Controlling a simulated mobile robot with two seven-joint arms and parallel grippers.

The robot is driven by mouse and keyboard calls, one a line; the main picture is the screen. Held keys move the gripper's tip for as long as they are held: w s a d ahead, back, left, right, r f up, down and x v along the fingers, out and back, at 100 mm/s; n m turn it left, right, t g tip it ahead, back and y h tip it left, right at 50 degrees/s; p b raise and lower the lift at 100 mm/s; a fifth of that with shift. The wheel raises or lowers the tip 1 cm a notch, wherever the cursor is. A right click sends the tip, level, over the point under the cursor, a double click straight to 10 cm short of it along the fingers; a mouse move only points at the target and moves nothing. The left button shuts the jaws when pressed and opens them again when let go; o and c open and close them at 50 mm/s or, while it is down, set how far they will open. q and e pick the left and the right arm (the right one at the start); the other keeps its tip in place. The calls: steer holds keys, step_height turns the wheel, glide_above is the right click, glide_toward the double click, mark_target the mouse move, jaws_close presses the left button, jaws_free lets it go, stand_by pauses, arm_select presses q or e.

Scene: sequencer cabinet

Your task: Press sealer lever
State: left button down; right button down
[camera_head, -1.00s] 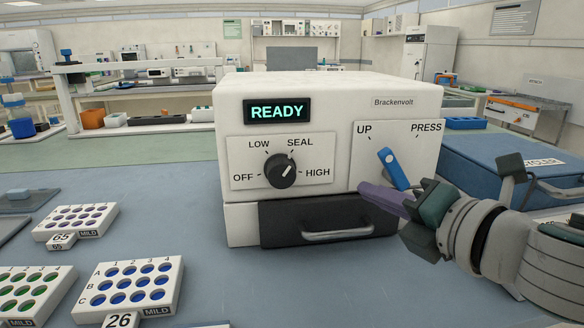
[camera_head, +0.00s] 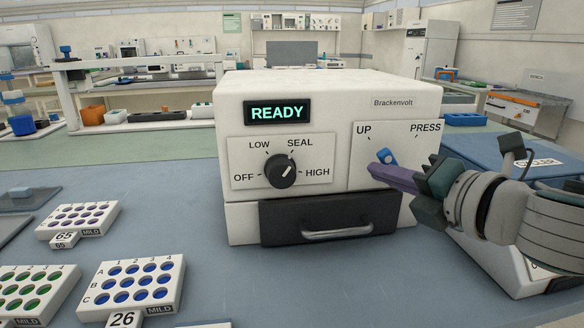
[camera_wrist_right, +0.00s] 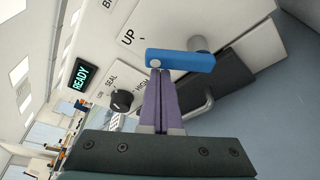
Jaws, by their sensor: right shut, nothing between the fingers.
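The sealer (camera_head: 232,215) is a white box with a dark drawer, a lit READY display (camera_head: 277,111) and a dial (camera_head: 281,171) pointing near SEAL. Its blue lever (camera_head: 387,157) leans toward the UP label, and the gripper hides its lower part in the head view. The whole lever (camera_wrist_right: 178,60) shows in the right wrist view. My right gripper (camera_head: 375,170) is shut and empty, with purple fingers. Its fingertips (camera_wrist_right: 160,72) are right beside the lever's free end; I cannot tell whether they touch. My left gripper is not in view.
White well racks (camera_head: 130,285) stand on the bench at the front left. A blue-topped machine (camera_head: 490,155) stands right of the sealer, behind my right arm. The bench in front of the drawer (camera_head: 310,280) is clear.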

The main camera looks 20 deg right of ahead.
steer(key=shift+d+r+m+t+b, duration=0.25)
steer(key=shift+m+t+b, duration=0.1)
steer(key=shift+m, duration=0.35)
steer(key=shift+s+d+r+m+t+b, duration=0.25)
steer(key=shift+d+m+t+b, duration=0.45)
steer(key=shift+m, duration=1.35)
steer(key=shift+s+d+r+m+t+b, duration=0.2)
steer(key=shift+d+m+t+b, duration=0.6)
steer(key=shift+m, duration=1.3)
steer(key=shift+s+d+r+m+t+b, duration=0.3)
steer(key=shift+d+m+b, duration=0.5)
steer(key=shift+m, duration=1.25)
steer(key=shift+w+d, duration=0.1)
steer(key=shift+d, duration=0.05)
